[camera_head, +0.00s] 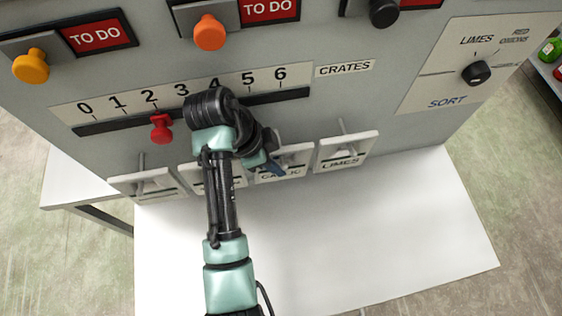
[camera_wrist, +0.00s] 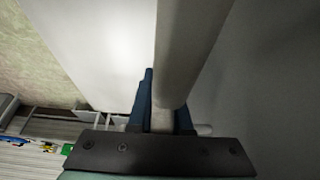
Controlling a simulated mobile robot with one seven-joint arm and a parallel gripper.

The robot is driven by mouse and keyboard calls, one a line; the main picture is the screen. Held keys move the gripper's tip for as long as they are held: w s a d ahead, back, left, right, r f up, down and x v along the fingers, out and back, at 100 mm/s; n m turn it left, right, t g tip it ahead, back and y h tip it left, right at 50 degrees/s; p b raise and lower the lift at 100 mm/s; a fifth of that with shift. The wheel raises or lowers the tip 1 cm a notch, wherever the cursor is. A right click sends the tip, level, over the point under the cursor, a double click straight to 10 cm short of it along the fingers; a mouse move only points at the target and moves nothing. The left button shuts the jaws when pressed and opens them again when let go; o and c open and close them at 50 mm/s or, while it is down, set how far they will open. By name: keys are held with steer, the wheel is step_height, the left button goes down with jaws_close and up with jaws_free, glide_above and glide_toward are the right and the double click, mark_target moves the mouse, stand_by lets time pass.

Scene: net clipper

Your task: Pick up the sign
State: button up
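Several white hanging signs line the lower edge of the grey panel. The sign lettered "LIMES" (camera_head: 345,152) is at the right end. The sign beside it (camera_head: 296,152), whose lettering is partly covered and seems to read "GARLIC", has my gripper (camera_head: 277,168) in front of it. Two more signs stand to the left, one at the end (camera_head: 150,185) and one partly behind my arm (camera_head: 228,183). In the wrist view, a pale grey rod (camera_wrist: 188,45) runs down to my blue fingers (camera_wrist: 165,110), with a finger visible on either side. I cannot tell whether they grip it.
The panel carries a red slider (camera_head: 161,128) on a 0 to 6 scale, orange knobs (camera_head: 209,33) and a black sort dial (camera_head: 476,72). A bare white tabletop (camera_head: 380,235) lies below. Shelving with colored goods (camera_head: 550,52) is at the far right.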

jaws_close()
steer(key=shift+r, duration=0.15)
steer(key=shift+s+r+b, duration=0.1)
steer(key=shift+r+b, duration=0.3)
steer(key=shift+r, duration=0.2)
steer(key=s+d+p, duration=0.1)
steer(key=s+p, duration=0.1)
steer(key=s, duration=0.6)
steer(key=s+d+p, duration=0.2)
steer(key=s, duration=0.7)
steer(key=shift+s+d, duration=0.25)
